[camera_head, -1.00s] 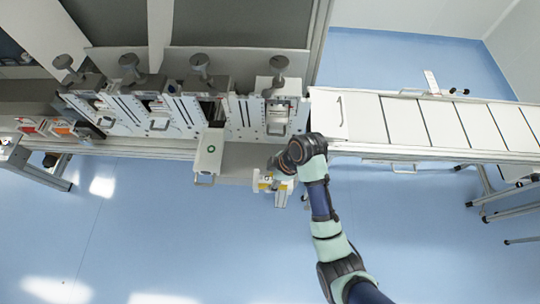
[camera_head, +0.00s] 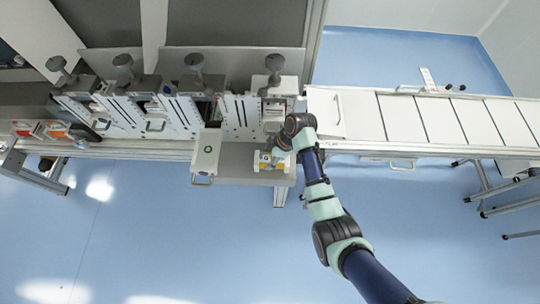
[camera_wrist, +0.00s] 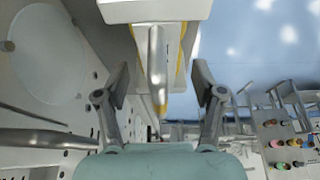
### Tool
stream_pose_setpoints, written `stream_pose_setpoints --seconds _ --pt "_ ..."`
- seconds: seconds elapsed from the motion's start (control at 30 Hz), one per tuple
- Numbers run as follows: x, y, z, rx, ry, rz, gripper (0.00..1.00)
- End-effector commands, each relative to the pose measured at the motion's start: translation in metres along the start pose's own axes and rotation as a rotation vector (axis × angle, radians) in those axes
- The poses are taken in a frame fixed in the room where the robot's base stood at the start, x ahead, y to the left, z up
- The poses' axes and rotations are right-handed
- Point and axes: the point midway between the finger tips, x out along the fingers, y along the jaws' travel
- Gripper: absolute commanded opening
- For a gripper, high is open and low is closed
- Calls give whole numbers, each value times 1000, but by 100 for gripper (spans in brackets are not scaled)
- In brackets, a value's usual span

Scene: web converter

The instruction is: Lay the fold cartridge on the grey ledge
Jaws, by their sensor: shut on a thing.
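My gripper (camera_wrist: 160,88) is shut on the bar handle of the fold cartridge (camera_wrist: 172,12), a white block with yellow edges in the wrist view. In the head view, the white-and-yellow cartridge (camera_head: 266,163) shows beside my gripper (camera_head: 277,152), over the right part of the grey ledge (camera_head: 237,164). Whether it touches the ledge or hangs just above it I cannot tell. My wrist hides part of the cartridge.
A white box with a green dot (camera_head: 207,152) stands at the left of the ledge. A white panelled conveyor (camera_head: 400,118) runs right. Blue floor lies open in front.

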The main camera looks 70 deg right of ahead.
Motion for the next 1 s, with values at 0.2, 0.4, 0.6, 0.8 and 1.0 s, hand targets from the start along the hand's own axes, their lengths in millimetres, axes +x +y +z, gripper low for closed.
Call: stream_pose_setpoints --seconds 0.2,0.4,0.6,0.8,1.0 --pt "10 4 4 0 1 2 11" --pt "12 4 5 -1 1 2 11" --pt "12 4 5 0 0 1 93" --pt "12 4 5 0 0 1 93" --pt "5 4 4 0 1 3 93"
